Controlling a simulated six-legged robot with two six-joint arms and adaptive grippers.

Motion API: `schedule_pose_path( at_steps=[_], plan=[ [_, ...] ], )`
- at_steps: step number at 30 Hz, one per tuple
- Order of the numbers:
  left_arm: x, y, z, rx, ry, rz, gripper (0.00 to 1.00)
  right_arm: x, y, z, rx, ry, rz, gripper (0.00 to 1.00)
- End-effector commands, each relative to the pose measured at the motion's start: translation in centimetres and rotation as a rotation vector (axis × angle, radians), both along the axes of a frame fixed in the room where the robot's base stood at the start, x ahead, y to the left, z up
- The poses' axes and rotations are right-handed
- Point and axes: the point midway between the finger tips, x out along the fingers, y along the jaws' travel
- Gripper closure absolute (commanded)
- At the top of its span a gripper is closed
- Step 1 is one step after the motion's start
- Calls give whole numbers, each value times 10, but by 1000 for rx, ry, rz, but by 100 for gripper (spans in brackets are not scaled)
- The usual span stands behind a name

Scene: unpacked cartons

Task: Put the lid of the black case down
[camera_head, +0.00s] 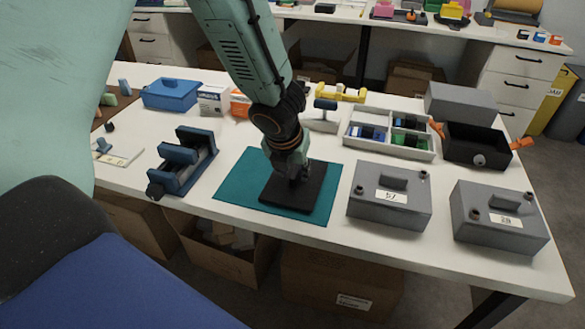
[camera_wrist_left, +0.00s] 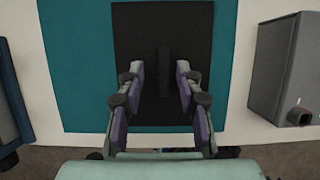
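The lid of the black case, a flat black plate (camera_head: 312,205), lies on the teal mat (camera_head: 237,180). It also shows in the left wrist view (camera_wrist_left: 190,25), with a raised black handle (camera_wrist_left: 165,68) along its middle. My left gripper (camera_head: 293,178) is low over the lid and hides part of it. In the left wrist view its fingers (camera_wrist_left: 160,76) are apart, one on each side of the handle, with visible gaps. The black case (camera_head: 466,150) stands open at the back right, with orange latches at its sides. My right gripper is not in view.
Two grey cases with labels (camera_head: 378,208) (camera_head: 515,226) stand right of the mat. A blue device (camera_head: 186,165) is on its left. A divided tray (camera_head: 362,145), a grey box (camera_head: 459,104) and a blue box (camera_head: 172,94) stand farther back.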

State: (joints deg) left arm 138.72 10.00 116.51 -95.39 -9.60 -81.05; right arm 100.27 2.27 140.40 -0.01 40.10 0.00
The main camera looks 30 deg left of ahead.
Motion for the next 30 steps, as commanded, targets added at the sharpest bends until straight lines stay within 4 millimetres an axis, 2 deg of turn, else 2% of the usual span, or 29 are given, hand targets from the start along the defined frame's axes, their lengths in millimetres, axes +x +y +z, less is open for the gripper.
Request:
schedule_pose_path(
  at_steps=[6, 21, 30],
  plan=[
    [0, 0, 7, 0, 0, 0, 65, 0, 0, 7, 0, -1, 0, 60],
    [-34, -8, 94, 0, -2, 0, 65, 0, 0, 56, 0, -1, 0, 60],
    [-45, -11, 115, 0, 0, -1, 65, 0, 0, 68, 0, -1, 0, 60]
  ],
)
